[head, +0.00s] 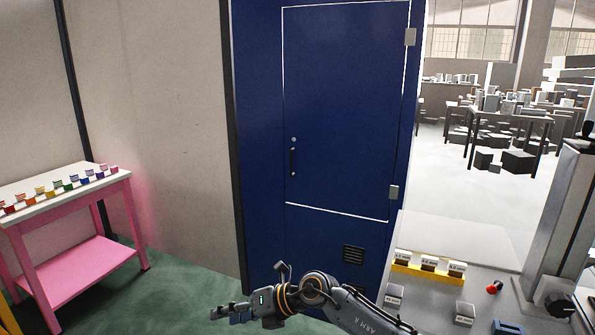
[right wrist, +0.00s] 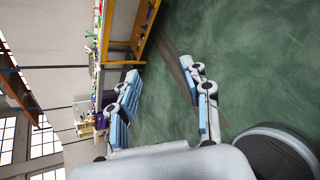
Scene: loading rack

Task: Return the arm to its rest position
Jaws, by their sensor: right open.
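My right arm (head: 365,312) reaches in from the bottom of the head view, bent towards the left. My right gripper (head: 224,313) is at its left end, low in front of the blue cabinet and above the green floor. In the right wrist view the two blue-padded fingers of my right gripper (right wrist: 163,100) stand apart with only floor between them. It is open, empty and touches nothing that I can see. My left gripper is not in view.
A blue cabinet (head: 340,110) with a closed door stands behind the arm. A pink table (head: 82,262) with several small coloured items stands left. At right is a grey surface (head: 440,285) with a yellow tray (head: 428,273) and labelled blocks. Green floor (head: 185,290) left of the gripper is clear.

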